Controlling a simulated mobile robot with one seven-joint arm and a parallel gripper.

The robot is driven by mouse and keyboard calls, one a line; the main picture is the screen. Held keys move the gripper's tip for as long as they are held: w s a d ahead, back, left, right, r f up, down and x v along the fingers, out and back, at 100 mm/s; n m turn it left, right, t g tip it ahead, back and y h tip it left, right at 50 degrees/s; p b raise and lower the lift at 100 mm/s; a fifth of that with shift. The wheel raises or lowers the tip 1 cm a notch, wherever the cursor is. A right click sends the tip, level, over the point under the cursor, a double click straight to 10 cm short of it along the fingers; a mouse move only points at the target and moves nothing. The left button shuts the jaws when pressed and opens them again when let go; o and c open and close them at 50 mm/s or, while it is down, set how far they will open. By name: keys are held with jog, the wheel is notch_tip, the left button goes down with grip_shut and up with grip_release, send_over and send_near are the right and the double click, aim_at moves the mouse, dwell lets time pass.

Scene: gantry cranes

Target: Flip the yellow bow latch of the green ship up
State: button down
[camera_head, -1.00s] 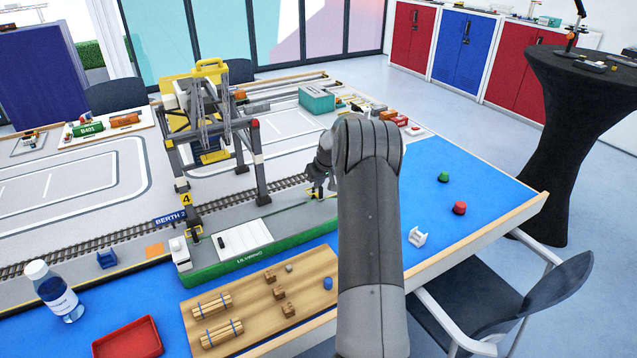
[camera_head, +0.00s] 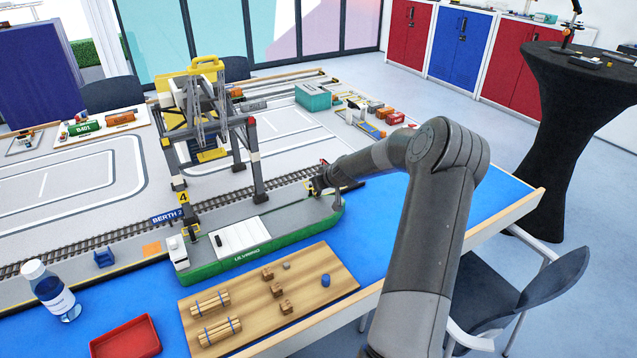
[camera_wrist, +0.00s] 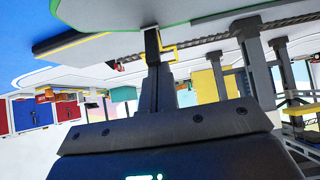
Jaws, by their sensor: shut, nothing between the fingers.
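The green ship (camera_head: 262,262) lies along the quay, with a grey deck, a white cabin at the left and its bow at the right. My gripper (camera_head: 316,188) is at the bow, low over the deck, with its fingers shut and empty. The yellow bow latch (camera_wrist: 171,52) shows in the wrist view as a thin yellow bracket beside my fingertips (camera_wrist: 152,34). I cannot tell whether they touch. In the head view my gripper largely hides the latch, and its angle is unclear.
A gantry crane (camera_head: 254,165) stands over the railway track close left of my gripper. A wooden board (camera_head: 340,272) with small cargo pieces lies in front of the ship. A red tray (camera_head: 125,338) and a bottle (camera_head: 50,292) are at front left. The blue tabletop right of the bow is partly behind my arm.

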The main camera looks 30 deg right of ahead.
aim_at(319, 195)
jog(key=shift+s+f+t, duration=0.3)
jog(key=shift+s+t, duration=0.35)
jog(key=shift+t, duration=0.4)
jog(key=shift+s+f+t, duration=0.3)
jog(key=shift+s+t, duration=0.35)
jog(key=shift+t, duration=0.4)
jog(key=shift+s+f, duration=0.85)
jog(key=shift+f, duration=0.2)
jog(key=shift+w, duration=0.1)
jog(key=shift+w+f, duration=0.15)
jog(key=shift+w, duration=0.55)
